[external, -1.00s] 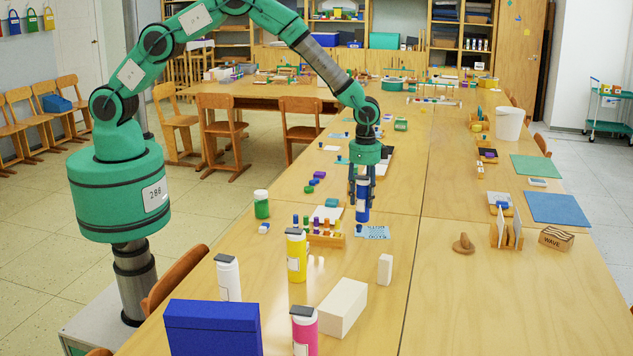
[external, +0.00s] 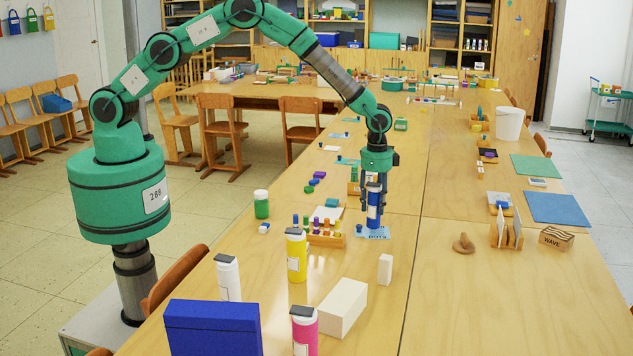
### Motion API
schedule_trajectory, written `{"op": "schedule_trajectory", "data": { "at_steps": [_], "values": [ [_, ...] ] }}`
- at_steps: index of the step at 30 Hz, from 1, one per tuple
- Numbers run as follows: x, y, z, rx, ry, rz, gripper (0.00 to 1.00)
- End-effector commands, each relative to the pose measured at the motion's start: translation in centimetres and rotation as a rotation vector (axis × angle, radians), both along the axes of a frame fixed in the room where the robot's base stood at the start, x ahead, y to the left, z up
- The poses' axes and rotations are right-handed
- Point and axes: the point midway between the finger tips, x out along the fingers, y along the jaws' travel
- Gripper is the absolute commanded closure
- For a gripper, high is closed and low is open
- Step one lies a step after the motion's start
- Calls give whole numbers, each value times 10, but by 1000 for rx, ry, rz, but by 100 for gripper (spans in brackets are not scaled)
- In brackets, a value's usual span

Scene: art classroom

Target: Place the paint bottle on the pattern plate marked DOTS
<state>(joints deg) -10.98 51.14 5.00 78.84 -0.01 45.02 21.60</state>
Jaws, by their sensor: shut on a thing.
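My gripper (external: 374,200) points down and is shut on a blue paint bottle (external: 374,212) with a white label. The bottle is upright over the light-blue pattern plate marked DOTS (external: 362,235). Its lower end overlaps the plate in the picture; I cannot tell whether it touches the plate or is slightly above it. The bottle hides the plate's middle, and the lettering shows along its near edge.
A wooden rack with coloured pegs (external: 326,240) stands just left of the plate. A yellow bottle (external: 297,256), a white upright block (external: 385,269) and a cream box (external: 342,307) are nearer. The table right of the plate is clear.

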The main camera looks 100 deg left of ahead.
Motion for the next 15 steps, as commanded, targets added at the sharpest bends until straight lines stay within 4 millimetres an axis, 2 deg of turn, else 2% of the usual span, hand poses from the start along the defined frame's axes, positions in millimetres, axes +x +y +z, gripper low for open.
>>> {"op": "schedule_trajectory", "data": {
  "at_steps": [5,15],
  "values": [
    [1,0,-15,1,-2,0,100],
    [1,0,-16,1,-2,0,100]
  ]
}}
